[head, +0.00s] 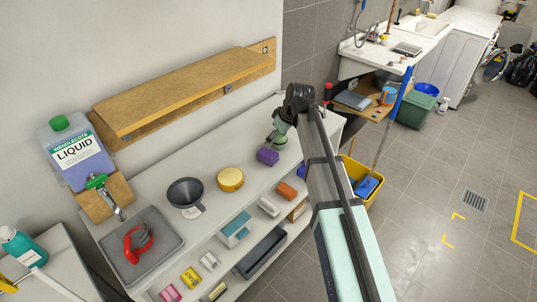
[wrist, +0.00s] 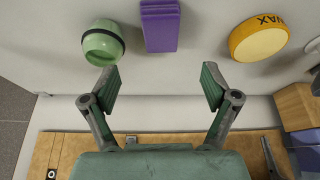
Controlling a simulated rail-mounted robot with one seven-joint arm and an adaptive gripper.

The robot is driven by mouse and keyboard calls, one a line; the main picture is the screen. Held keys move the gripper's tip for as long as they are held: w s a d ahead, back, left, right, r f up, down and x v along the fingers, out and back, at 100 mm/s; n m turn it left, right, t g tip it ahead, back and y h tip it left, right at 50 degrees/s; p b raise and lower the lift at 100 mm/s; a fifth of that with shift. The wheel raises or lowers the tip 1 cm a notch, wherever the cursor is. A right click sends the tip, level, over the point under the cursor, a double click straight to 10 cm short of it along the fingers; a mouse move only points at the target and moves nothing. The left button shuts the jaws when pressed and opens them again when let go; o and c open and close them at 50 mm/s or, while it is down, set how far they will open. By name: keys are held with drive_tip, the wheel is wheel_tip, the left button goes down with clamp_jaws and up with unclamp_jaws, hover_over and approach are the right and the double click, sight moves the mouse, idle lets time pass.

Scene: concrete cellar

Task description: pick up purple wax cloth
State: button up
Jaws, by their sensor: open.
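The purple wax cloth (head: 267,156) is a small purple block on the white counter, between a yellow tin and a pale green jar. In the wrist view the purple cloth (wrist: 160,25) is at the top middle, beyond the fingertips. My gripper (wrist: 160,78) is open and empty, its two green-padded fingers spread on either side of the cloth's line. A gap shows between the fingertips and the cloth. In the head view my arm reaches over the counter and the fingers are hard to make out.
The pale green jar (wrist: 103,42) and the yellow wax tin (wrist: 258,37) flank the cloth. A wooden shelf (head: 185,92) juts from the wall above the counter.

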sight(268, 152)
drive_tip(key=p+x, duration=0.1)
drive_tip(key=x, duration=0.4)
drive_tip(key=shift+w, duration=0.1)
drive_tip(key=shift+p+x, duration=1.35)
drive_tip(key=shift+x, duration=1.3)
drive_tip(key=shift+d, duration=0.1)
drive_tip(key=c, duration=1.1)
